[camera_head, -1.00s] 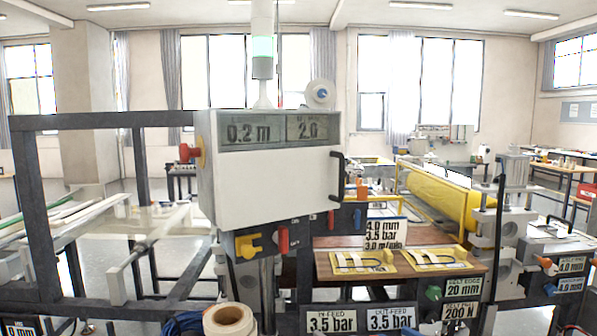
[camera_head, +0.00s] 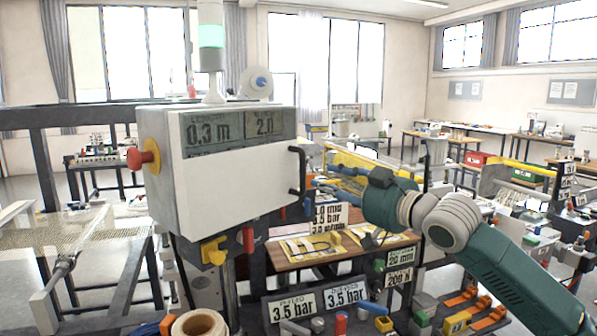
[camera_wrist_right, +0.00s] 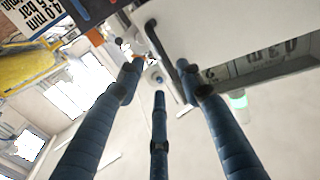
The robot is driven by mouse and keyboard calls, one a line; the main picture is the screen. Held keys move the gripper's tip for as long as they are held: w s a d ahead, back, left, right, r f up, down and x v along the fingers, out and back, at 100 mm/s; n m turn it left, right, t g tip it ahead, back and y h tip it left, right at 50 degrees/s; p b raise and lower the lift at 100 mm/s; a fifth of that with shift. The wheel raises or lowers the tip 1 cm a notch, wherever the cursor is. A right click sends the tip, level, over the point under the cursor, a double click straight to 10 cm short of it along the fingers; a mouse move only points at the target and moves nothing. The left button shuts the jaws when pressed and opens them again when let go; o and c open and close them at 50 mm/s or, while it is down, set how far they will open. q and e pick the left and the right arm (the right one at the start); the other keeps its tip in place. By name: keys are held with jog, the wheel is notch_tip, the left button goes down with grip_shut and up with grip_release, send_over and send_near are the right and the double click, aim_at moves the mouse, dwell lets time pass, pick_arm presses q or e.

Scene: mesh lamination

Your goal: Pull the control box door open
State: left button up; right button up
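The control box (camera_head: 157,190) is a pale box with a red knob on its left side and displays above its white door (camera_head: 235,178). The door looks shut. Its black handle (camera_head: 297,170) is an upright bar at the door's right edge. My right gripper (camera_head: 318,184) reaches in from the right with its blue fingers just right of the handle. In the right wrist view the right gripper (camera_wrist_right: 158,78) has its fingers spread, and the handle (camera_wrist_right: 156,42) appears between the fingertips; contact cannot be told. My left gripper is not in view.
Yellow and red knobs (camera_head: 213,251) hang below the box. A wooden table (camera_head: 285,263) with yellow trays stands behind and below my right gripper. A cardboard roll (camera_head: 198,325) is at the bottom front. A dark frame stands at left.

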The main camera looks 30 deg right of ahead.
aim_at(304, 188)
jog(key=w+p, duration=0.2)
jog(key=w, duration=0.1)
jog(key=w+p, duration=0.2)
jog(key=w, duration=0.1)
jog(key=w+a+p, duration=0.1)
jog(key=w+p, duration=0.1)
jog(key=w, duration=0.2)
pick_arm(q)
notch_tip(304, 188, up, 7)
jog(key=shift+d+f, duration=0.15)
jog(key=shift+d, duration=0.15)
pick_arm(e)
jog(key=shift+s, duration=0.1)
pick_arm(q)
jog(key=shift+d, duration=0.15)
pick_arm(e)
grip_shut()
